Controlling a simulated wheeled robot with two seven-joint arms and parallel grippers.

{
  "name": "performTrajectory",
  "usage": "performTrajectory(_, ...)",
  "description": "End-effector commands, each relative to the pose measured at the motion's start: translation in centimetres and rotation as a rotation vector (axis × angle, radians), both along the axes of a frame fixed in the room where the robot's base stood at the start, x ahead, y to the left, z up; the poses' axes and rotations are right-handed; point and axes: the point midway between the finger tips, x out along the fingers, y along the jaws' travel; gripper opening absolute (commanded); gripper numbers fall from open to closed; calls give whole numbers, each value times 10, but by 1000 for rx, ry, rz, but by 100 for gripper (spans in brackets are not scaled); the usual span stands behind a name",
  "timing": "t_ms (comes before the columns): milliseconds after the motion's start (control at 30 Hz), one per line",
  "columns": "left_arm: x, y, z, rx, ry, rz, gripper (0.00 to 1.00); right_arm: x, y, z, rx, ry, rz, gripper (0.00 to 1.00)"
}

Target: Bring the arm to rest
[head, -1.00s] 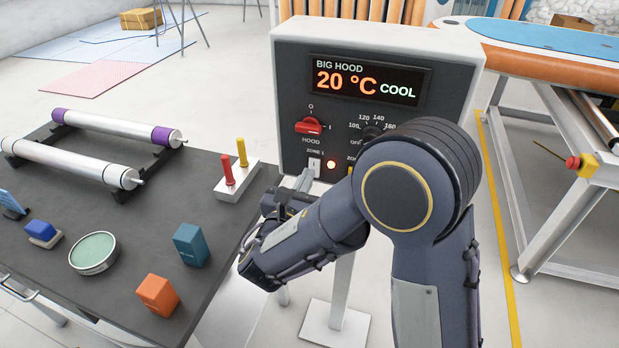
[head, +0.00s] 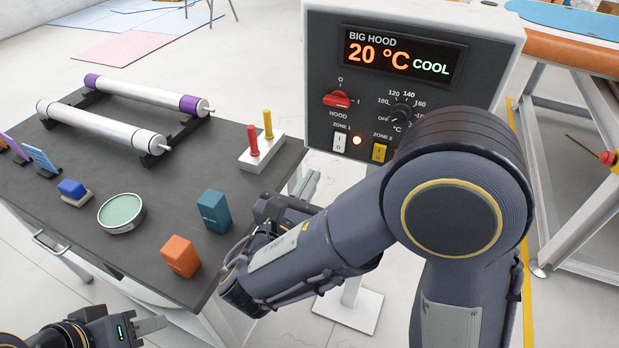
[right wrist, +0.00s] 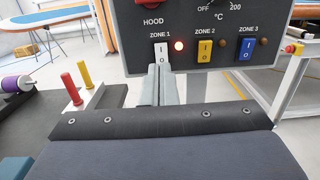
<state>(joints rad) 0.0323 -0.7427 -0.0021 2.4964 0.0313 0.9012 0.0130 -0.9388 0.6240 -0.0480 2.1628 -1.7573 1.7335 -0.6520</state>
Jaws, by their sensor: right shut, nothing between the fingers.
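My right arm reaches across the head view. Its gripper (head: 306,187) is shut and empty, in front of the lower left of the control box. In the right wrist view the shut fingers (right wrist: 162,84) show side by side just below the white Zone 1 switch; whether they touch the box I cannot tell. The control box (head: 325,60) reads "BIG HOOD 20 °C COOL", with a red hood knob (head: 338,99) and a lit red lamp (head: 357,140) by Zone 1. My left gripper (head: 152,326) is at the bottom left, partly cut off; its opening is unclear.
A dark table (head: 60,215) holds two rollers (head: 100,127), a white block with red and yellow pegs (head: 262,152), a round green tin (head: 121,213), an orange block (head: 180,256) and a teal block (head: 213,211). An orange-edged bench (head: 570,50) stands right. Open floor lies behind the table.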

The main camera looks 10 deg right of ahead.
Motion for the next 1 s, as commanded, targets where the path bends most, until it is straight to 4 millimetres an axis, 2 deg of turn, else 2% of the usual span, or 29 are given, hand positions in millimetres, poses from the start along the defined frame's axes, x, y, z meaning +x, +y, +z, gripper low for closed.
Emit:
performTrajectory(167,0,0,0,0,0,0,36,0,0,0,0,0,0,0)
performTrajectory(267,0,0,1,0,0,0,36,0,-9,0,26,10,-23,0)
performTrajectory(367,0,0,5,0,0,0,36,-4,-41,-2,130,48,-117,0)
performTrajectory(467,0,0,12,0,0,0,36,-23,-99,-12,353,108,-305,0)
performTrajectory(500,0,0,16,0,0,0,36,-37,-124,-19,478,128,-405,0)
performTrajectory(567,0,0,21,0,0,0,36,-64,-155,-32,683,148,-565,0)
performTrajectory(600,0,0,24,0,0,0,36,-83,-168,-40,824,150,-667,0)
performTrajectory(667,0,0,28,0,0,0,36,-111,-180,-51,1037,135,-819,0)
performTrajectory(733,0,0,33,0,0,0,36,-142,-183,-60,1290,91,-993,0)
performTrajectory(800,0,0,38,0,0,0,36,-166,-176,-63,1548,18,-1156,0)
performTrajectory(900,0,0,46,0,0,0,36,-187,-157,-57,1908,-129,-1361,0)
performTrajectory(1000,0,0,51,0,0,0,36,-192,-139,-43,2223,-293,-1510,0)
